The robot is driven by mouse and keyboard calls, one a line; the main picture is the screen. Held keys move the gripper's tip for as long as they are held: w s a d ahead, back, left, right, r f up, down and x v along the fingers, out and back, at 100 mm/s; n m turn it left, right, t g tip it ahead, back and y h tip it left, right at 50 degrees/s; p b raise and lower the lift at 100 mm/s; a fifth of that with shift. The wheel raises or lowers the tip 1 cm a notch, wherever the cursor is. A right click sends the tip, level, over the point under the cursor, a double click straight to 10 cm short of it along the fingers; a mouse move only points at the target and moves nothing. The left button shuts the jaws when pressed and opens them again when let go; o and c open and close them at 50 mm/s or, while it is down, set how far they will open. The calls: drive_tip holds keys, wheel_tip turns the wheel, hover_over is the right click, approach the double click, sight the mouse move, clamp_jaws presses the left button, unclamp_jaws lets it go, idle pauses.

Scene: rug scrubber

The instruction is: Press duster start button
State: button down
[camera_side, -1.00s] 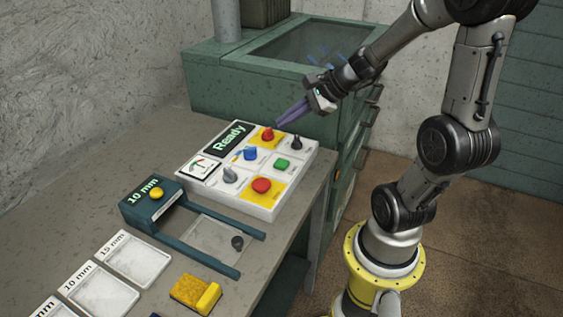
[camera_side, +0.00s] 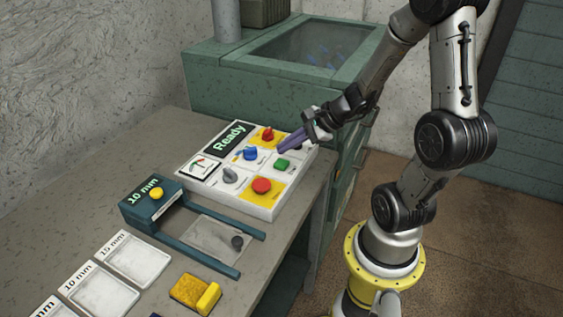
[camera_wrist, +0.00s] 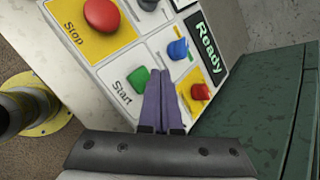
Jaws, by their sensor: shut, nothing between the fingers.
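The control panel (camera_side: 204,186) is a white box on the table with a "Ready" display (camera_side: 229,137). The green start button (camera_side: 282,164) is on its right part, and it also shows in the wrist view (camera_wrist: 138,79) beside the label "Start". My gripper (camera_side: 281,149) is shut and empty, with purple fingers. Its tips are over the panel, a little beyond the green button in the side view. In the wrist view the fingertips (camera_wrist: 160,73) appear just right of the green button. I cannot tell whether they touch the panel.
The red stop button (camera_side: 262,186) is near the green one. A blue knob (camera_side: 250,153), a red knob (camera_side: 268,134) and a grey knob (camera_side: 230,175) share the panel. A green cabinet (camera_side: 235,82) stands behind. A yellow sponge (camera_side: 195,293) lies in front.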

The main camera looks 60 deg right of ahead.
sight(286, 162)
drive_tip(key=shift+f, duration=0.6)
drive_tip(key=shift+f, duration=0.15)
idle(1.6)
drive_tip(key=shift+f, duration=0.25)
drive_tip(key=shift+f, duration=0.5)
idle(1.0)
drive_tip(key=shift+r, duration=0.9)
drive_tip(key=shift+r, duration=2.55)
